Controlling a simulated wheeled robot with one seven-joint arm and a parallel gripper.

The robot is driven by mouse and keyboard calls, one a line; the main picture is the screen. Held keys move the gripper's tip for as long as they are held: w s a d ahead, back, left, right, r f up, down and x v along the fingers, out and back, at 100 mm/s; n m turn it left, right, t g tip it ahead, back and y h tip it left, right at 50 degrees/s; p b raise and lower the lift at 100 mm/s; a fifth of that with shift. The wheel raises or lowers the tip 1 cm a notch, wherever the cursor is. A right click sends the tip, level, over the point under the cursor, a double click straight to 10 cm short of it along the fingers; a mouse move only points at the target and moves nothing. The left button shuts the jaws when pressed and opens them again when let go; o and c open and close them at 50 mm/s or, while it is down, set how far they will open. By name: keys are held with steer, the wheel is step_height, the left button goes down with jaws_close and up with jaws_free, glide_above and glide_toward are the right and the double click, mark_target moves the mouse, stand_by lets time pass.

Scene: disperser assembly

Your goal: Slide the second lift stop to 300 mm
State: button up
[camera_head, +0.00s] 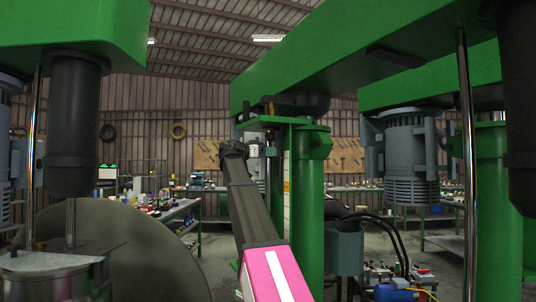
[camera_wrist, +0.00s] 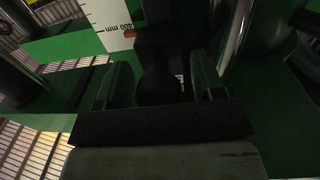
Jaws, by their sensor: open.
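In the wrist view, my gripper (camera_wrist: 160,86) is open, with one finger on each side of a dark block (camera_wrist: 158,68). The block looks like a lift stop, but the shadow hides its shape, and I cannot tell whether the fingers touch it. Just beyond it is a white scale (camera_wrist: 108,22) with black ticks, a "400 mm" mark and a small orange-red mark. In the head view, the white scale strip (camera_head: 287,172) runs down beside the green column. My arm reaches up to the left of this column, and the gripper's fingers cannot be made out there.
The green column (camera_head: 310,205) and the green overhead beam (camera_head: 345,50) stand close to my arm. A steel vessel (camera_head: 55,275) is at the lower left. A grey motor (camera_head: 408,155) hangs at the right. Cluttered workbenches (camera_head: 175,212) stand farther back.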

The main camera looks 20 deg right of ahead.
steer(key=shift+c, duration=0.3)
steer(key=c, duration=1)
step_height(320, 180, down, 10)
steer(key=shift+s+f, duration=0.1)
steer(key=o, duration=1.1)
steer(key=shift+c, duration=0.2)
steer(key=a, duration=1)
steer(key=shift+s+a, duration=0.4)
